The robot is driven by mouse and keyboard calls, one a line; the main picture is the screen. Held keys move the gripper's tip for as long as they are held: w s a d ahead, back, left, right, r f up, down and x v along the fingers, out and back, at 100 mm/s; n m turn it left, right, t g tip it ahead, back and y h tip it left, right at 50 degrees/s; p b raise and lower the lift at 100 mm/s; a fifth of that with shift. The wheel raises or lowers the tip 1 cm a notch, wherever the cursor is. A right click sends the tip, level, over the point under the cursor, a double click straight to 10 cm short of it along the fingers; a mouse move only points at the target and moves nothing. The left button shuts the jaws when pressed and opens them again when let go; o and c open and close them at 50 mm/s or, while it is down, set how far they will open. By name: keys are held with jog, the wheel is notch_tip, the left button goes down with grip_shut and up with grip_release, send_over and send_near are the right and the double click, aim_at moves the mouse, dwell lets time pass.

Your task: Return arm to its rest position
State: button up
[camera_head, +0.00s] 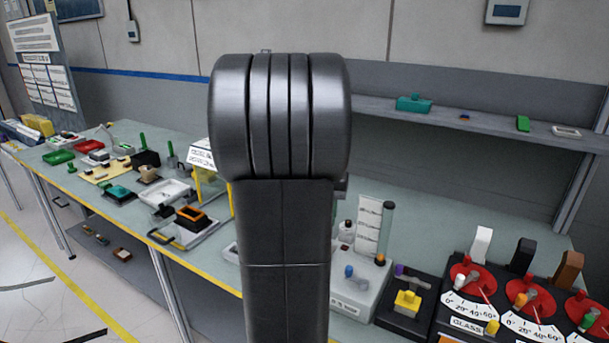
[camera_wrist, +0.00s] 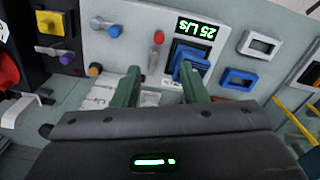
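My arm (camera_head: 283,200) stands upright in the middle of the head view and covers the centre of the bench. My gripper (camera_wrist: 161,78) shows in the wrist view only, with its two green fingers spread apart and nothing visibly held between them. It is over a light grey module panel (camera_wrist: 130,55) with a small display (camera_wrist: 195,28) reading 25 L/s. A blue rocker-like part (camera_wrist: 188,58) lies right by the right finger; I cannot tell whether they touch. A red button (camera_wrist: 158,37) sits beyond the fingers.
A long bench (camera_head: 120,212) with many small parts runs to the left. Red dials (camera_head: 472,283) with levers stand at the right. A shelf (camera_head: 480,121) with a teal part (camera_head: 413,103) is behind.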

notch_tip(320, 180, down, 13)
jog(key=shift+f+p, duration=0.1)
jog(key=shift+p, duration=0.2)
dwell(0.5)
notch_tip(320, 180, up, 14)
notch_tip(320, 180, down, 13)
jog(key=shift+f, duration=0.5)
jog(key=shift+s+d+n, duration=0.2)
jog(key=shift+d+n, duration=0.15)
jog(key=shift+n, duration=0.55)
jog(key=shift+s+d+n, duration=0.15)
jog(key=shift+d+n, duration=0.15)
jog(key=shift+n, duration=0.6)
jog(key=shift+r, duration=0.1)
